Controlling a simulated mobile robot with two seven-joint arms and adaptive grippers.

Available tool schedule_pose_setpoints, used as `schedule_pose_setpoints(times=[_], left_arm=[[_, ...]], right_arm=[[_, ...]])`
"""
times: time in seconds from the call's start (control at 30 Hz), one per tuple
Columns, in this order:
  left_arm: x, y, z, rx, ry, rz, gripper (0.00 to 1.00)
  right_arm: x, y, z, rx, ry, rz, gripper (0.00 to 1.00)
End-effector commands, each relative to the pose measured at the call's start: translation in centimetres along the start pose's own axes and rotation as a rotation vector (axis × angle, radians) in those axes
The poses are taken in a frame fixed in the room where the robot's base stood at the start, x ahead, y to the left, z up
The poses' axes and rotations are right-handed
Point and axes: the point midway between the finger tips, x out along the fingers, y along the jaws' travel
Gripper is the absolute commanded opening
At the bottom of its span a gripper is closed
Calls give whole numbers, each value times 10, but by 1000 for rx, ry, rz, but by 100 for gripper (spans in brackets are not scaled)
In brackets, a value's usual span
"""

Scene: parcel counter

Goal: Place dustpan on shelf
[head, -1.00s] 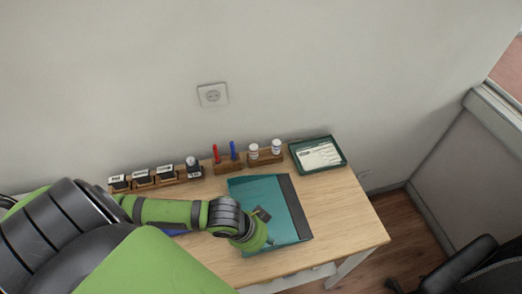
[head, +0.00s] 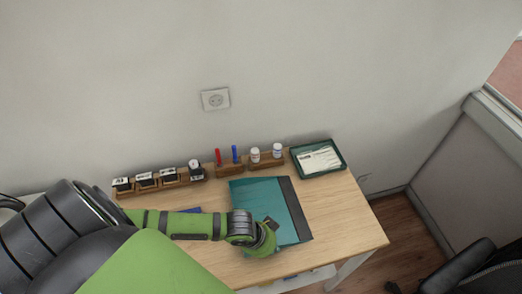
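A teal dustpan (head: 262,191) with a dark strip along its right edge lies on the wooden table. My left arm comes in from the left, and its gripper (head: 271,224) is over the lower part of the dustpan. The wrist hides most of the fingers, so I cannot tell whether they are open or shut, or whether they touch the dustpan. The dustpan's lower left part is hidden by the arm. My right gripper is not in view. I cannot make out a shelf for certain.
Wooden holders with several stamps (head: 145,180), a red pen and a blue pen (head: 235,154), and two white bottles (head: 277,150) line the table's back edge. A green tray (head: 319,157) holds a paper label. The table's right side (head: 345,215) is clear. A black chair (head: 470,265) stands lower right.

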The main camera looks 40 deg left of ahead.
Motion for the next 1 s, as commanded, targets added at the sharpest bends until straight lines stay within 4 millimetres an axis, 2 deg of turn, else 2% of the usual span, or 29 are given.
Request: schedule_pose_setpoints(times=[0.47,0.57,0.7,1.0], left_arm=[[-6,-1,-3,1,3,-1,0],[-15,0,-7,1,4,0,0],[-38,-1,-17,3,6,-2,0],[-67,68,-52,0,9,6,0]], right_arm=[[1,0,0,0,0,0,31],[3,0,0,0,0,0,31],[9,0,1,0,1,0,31],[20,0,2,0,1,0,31]])
